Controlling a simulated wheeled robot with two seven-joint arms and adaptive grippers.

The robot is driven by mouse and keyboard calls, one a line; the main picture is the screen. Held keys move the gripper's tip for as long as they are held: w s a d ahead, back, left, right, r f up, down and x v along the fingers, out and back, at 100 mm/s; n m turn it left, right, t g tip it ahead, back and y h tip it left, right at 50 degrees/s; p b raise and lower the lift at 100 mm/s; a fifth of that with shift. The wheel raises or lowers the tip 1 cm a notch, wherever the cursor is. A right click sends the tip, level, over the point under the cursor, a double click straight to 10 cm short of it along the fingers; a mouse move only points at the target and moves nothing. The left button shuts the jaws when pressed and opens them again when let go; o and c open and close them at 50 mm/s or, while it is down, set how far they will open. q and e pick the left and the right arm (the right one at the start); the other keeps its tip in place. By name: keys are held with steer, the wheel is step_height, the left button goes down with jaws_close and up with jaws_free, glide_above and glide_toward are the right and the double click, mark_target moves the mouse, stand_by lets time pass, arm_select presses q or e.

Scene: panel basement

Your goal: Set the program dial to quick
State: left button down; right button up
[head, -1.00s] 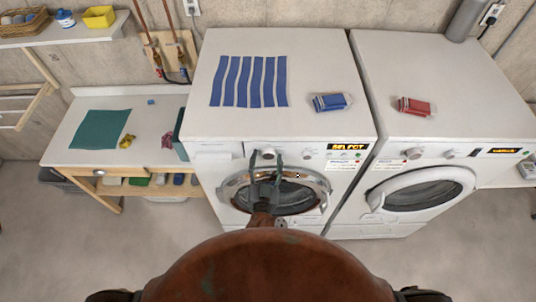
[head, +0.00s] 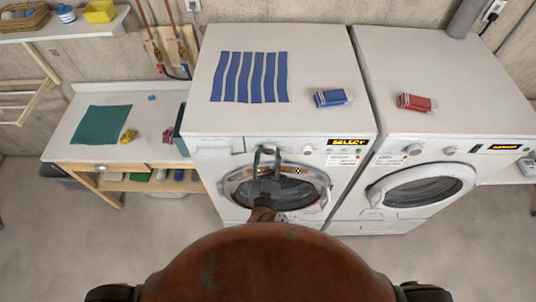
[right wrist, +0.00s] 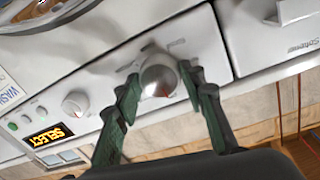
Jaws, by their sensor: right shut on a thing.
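The program dial (right wrist: 159,76) is a round chrome knob on the left white washer's front panel, beside the detergent drawer. My right gripper (right wrist: 159,88) has its two green fingers on either side of the dial and is shut on it. In the head view, my right gripper (head: 267,152) reaches up in front of the round door to the panel and mostly hides the dial. The display (head: 348,142) glows orange and reads SELECT; it also shows in the right wrist view (right wrist: 48,136). The dial's pointer and marks are too unclear to read. My left gripper is out of view.
A smaller knob (right wrist: 75,102) sits between dial and display. The washer's round door (head: 318,190) is below the panel. A second machine (head: 440,125) stands at right.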

steer(key=shift+m, duration=0.8)
steer(key=m, duration=0.5)
steer(key=shift+r+g, duration=0.1)
steer(key=shift+g, duration=0.2)
steer(key=m+y, duration=0.1)
steer(key=m, duration=1)
steer(key=shift+m+y, duration=0.4)
steer(key=m, duration=0.5)
steer(key=shift+d+y, duration=0.15)
steer(key=shift+y, duration=0.25)
steer(key=m, duration=0.3)
steer(key=m+b, duration=0.1)
steer(key=m, duration=0.2)
steer(key=shift+m, duration=0.4)
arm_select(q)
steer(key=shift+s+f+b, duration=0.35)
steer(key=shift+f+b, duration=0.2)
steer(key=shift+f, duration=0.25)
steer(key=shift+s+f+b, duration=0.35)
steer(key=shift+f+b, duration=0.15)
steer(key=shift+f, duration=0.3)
arm_select(e)
steer(key=shift+m+y, duration=0.3)
steer(key=shift+m, duration=1.5)
